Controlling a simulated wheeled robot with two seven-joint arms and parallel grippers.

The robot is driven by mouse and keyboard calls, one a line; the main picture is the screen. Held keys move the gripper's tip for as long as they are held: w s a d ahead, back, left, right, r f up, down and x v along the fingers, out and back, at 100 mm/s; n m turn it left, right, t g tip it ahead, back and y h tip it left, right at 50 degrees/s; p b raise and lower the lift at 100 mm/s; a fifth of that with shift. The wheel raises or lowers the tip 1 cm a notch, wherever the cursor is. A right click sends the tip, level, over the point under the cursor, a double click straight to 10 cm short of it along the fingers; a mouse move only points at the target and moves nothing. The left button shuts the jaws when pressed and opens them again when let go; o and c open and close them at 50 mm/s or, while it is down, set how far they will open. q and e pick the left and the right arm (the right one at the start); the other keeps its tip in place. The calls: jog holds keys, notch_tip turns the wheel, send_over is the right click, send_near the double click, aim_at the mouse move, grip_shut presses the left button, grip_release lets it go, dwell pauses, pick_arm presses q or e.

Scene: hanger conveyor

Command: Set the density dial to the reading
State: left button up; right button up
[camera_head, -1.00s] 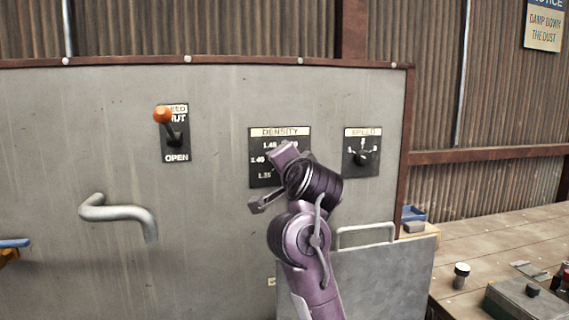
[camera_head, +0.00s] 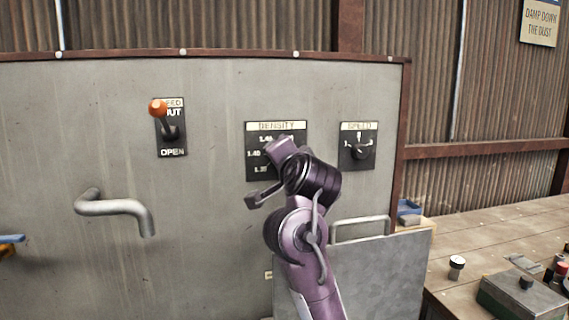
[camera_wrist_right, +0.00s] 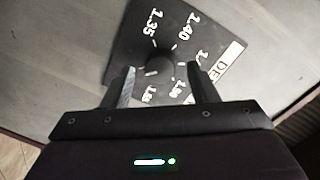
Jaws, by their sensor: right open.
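The density dial plate (camera_head: 254,188) is a black panel with white numbers on the grey machine wall, partly hidden behind my right arm. In the right wrist view the plate (camera_wrist_right: 125,42) shows 1.35 and 1.40 clearly; other numbers are cut off or too small to read surely. Its dark knob (camera_wrist_right: 160,65) lies between the two fingers of my right gripper (camera_wrist_right: 160,72). The fingers are open, one on each side of the knob; I cannot tell whether they touch it. The knob's pointer direction is unclear. In the head view the right gripper (camera_head: 262,172) is over the plate.
An orange-tipped lever (camera_head: 158,108) sits on a SHUT/OPEN plate at left. A speed dial (camera_head: 358,150) is right of the density plate. A bent grey handle (camera_head: 115,207) sticks out below the lever. A wooden bench (camera_head: 480,240) holding a green box (camera_head: 520,300) stands at right.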

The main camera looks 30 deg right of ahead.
jog(key=v, duration=0.7)
jog(key=shift+p, duration=0.45)
jog(key=shift+f, duration=0.2)
